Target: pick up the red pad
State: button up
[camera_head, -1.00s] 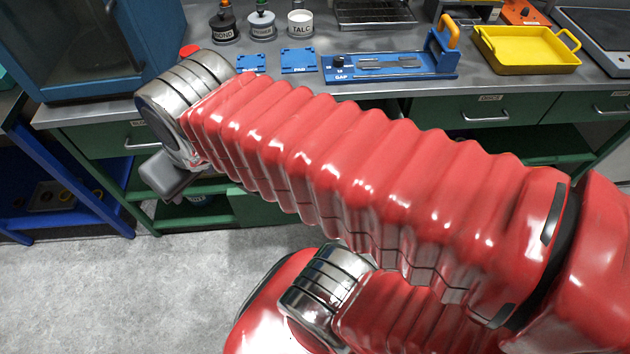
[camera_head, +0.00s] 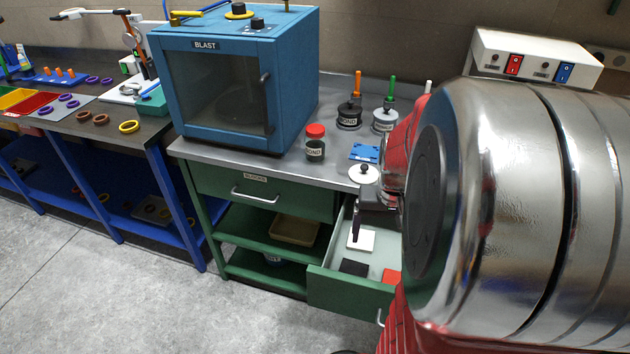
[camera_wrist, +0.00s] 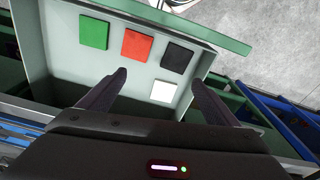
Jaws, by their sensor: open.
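The red pad (camera_wrist: 137,45) lies flat in the open drawer (camera_wrist: 63,65), between a green pad (camera_wrist: 94,33) and a black pad (camera_wrist: 177,57) in the wrist view. A white pad (camera_wrist: 163,91) lies beside the black one. In the head view, the red pad (camera_head: 391,276) shows only in part, cut off by my arm. My gripper (camera_wrist: 158,82) is open and empty, its two dark fingers pointing into the drawer area; in the wrist view the red pad appears beyond the left fingertip. In the head view my gripper is partly hidden behind my arm.
A blue blast cabinet (camera_head: 215,85) stands on the steel counter (camera_head: 270,153) above the drawers. A red-capped jar (camera_head: 315,143) and labelled BOND pots (camera_head: 349,115) stand on the counter to its right. Grey floor (camera_head: 130,290) is clear at the lower left.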

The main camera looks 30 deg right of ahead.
jog(key=s+d+f+m+g, duration=0.1)
jog(key=s+d+f+m, duration=0.1)
jog(key=s+d+f, duration=0.2)
jog(key=shift+d+f+y, duration=0.4)
jog(key=shift+d+f, duration=0.35)
jog(key=shift+d, duration=0.4)
jog(key=shift+s, duration=0.1)
jog(key=shift+f, duration=4.3)
jog(key=shift+f, duration=0.15)
jog(key=shift+a+f, duration=0.1)
jog(key=shift+f, duration=2.4)
jog(key=shift+c, duration=0.3)
jog(key=c, duration=1.1)
